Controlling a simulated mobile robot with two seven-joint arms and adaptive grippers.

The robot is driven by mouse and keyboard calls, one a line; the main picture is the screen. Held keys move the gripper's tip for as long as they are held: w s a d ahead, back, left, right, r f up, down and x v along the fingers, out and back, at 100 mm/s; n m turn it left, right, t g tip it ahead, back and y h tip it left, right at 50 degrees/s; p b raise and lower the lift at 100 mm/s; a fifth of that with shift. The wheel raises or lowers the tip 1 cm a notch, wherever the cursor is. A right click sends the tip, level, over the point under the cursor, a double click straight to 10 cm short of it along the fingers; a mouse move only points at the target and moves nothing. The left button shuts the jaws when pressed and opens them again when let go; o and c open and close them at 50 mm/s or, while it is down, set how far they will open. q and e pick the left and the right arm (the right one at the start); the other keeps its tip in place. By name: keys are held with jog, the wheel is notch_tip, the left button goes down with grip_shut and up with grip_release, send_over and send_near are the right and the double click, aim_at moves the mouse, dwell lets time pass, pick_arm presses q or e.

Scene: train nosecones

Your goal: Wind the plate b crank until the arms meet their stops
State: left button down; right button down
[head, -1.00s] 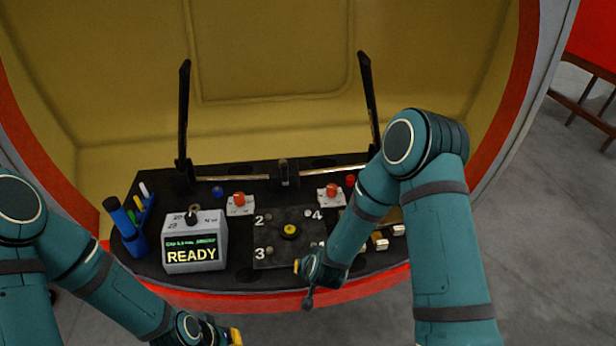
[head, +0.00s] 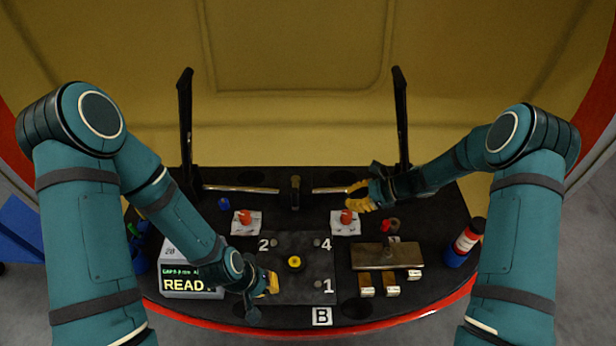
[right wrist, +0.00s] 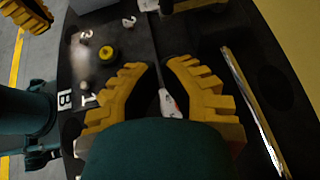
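Plate B (head: 275,245) is a dark square plate with numbered corners and a yellow centre knob (head: 294,263). Its B label (head: 322,316) is in front. I cannot clearly pick out the crank. Two black arms, left (head: 185,125) and right (head: 401,120), stand nearly upright behind. My left gripper (head: 270,284) is at the plate's front-left corner, hiding the 3; its opening is unclear. My right gripper (head: 357,196) is by the right metal rod (head: 328,190).
Red knobs on white bases stand left (head: 243,217) and right (head: 346,217) behind the plate. A display box (head: 190,287) is at the left, partly behind my left arm. A brown block (head: 385,256) and a red-white-blue bottle (head: 466,243) are at the right.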

pick_arm(q)
jog(key=shift+s+f+b, duration=0.1)
jog(key=shift+f+b, duration=0.3)
jog(key=shift+b, duration=0.2)
pick_arm(e)
send_near(298, 203)
notch_tip(298, 203, down, 4)
jog(key=a, duration=0.2)
pick_arm(q)
jog(key=shift+f, duration=0.1)
pick_arm(e)
jog(key=shift+w+a+r, duration=0.1)
jog(key=shift+w+a, duration=0.05)
jog(key=shift+a, duration=0.85)
jog(key=shift+w+a+r, duration=0.15)
jog(key=shift+w+a, duration=0.05)
jog(key=shift+a, duration=0.8)
